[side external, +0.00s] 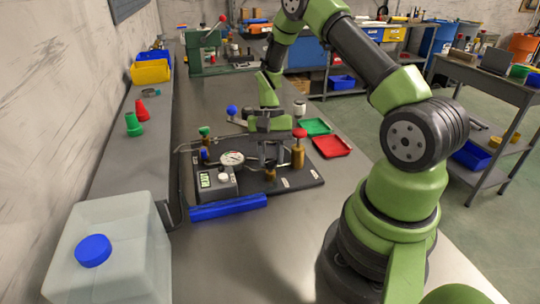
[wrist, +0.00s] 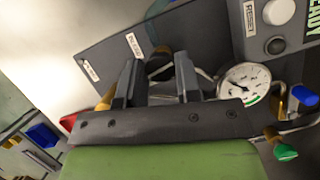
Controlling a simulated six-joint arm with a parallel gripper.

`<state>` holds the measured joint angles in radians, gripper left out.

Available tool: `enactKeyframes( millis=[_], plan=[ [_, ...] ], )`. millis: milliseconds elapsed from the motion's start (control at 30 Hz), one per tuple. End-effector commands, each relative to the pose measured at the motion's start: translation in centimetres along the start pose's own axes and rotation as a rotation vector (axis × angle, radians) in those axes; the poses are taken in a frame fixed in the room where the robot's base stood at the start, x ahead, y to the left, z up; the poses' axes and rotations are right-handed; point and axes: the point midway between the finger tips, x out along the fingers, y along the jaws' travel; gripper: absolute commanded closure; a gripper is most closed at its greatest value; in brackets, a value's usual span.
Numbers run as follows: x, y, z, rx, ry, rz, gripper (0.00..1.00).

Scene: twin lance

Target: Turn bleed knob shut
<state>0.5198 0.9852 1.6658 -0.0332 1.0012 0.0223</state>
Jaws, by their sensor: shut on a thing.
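My gripper (side external: 268,158) is low over the dark panel (side external: 305,187), between the gauge and the red-topped brass valve. In the wrist view its fingers (wrist: 157,78) straddle a small, mostly hidden fitting, which I take for the bleed knob (wrist: 160,62). The gripper is shut on it. In the side view a small brass piece (side external: 270,175) shows just below the fingertips. How far the knob is turned cannot be told. The round gauge (side external: 232,158) has a white face; it also shows in the wrist view (wrist: 244,84). A box (side external: 217,181) with a "READY" display stands beside it.
The red-topped valve (side external: 299,146) stands close right of my gripper. A green knob (side external: 204,131), a blue knob (side external: 204,155) and metal tubing are to the left. Green (side external: 316,127) and red (side external: 332,146) trays lie beyond the panel. A blue bar (side external: 228,207) lies along its front.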

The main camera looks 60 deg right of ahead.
Motion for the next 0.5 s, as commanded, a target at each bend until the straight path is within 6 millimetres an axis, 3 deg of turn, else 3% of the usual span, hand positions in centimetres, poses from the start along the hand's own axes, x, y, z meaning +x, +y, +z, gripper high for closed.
enactKeyframes(
  millis=[500],
  plan=[
    [-0.04,0.03,-0.01,0.062,0.001,-0.027,0.92]
  ],
)
